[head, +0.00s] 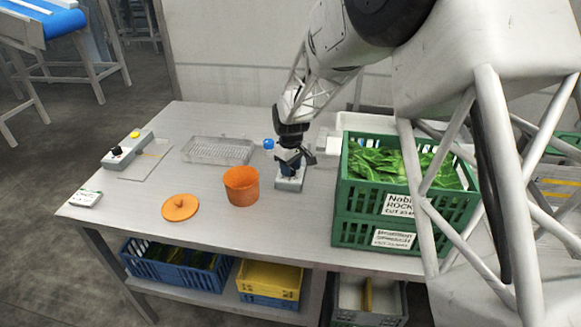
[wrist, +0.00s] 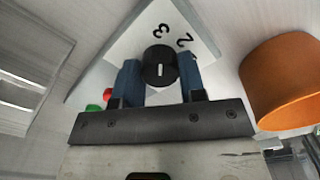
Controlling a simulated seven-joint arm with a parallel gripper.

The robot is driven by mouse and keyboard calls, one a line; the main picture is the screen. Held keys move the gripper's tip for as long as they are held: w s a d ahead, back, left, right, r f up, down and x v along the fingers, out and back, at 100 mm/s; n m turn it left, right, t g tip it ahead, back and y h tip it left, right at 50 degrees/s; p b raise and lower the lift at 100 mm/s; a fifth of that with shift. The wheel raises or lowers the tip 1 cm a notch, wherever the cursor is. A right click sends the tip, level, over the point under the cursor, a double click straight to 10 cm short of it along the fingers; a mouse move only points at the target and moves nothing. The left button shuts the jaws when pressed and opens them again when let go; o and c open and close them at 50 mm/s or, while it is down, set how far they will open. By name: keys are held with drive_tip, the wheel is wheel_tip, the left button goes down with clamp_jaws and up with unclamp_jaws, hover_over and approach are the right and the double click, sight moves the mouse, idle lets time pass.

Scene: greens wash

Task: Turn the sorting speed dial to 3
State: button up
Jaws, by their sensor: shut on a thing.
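The sorting speed dial (wrist: 158,55) is a round black knob with a short white mark, on a pale panel (wrist: 122,45) printed with the figures 3 and 2. In the wrist view the mark runs roughly up and down the picture; I cannot tell for certain which figure it indicates. My gripper (wrist: 160,77) is shut on the dial, with one blue finger on each side. In the head view my gripper (head: 290,163) is over the small control box (head: 289,184), which hides the dial.
A green and a red button (wrist: 107,94) are beside the dial. An orange tub (head: 241,187) stands left of the box, with its lid (head: 180,207) farther left. Green crates with leaves (head: 355,228) stand at right. Another control box (head: 128,149) is at far left.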

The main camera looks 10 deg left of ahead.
drive_tip(key=o, duration=0.9)
drive_tip(key=shift+r, duration=3.9)
drive_tip(key=shift+r, duration=0.1)
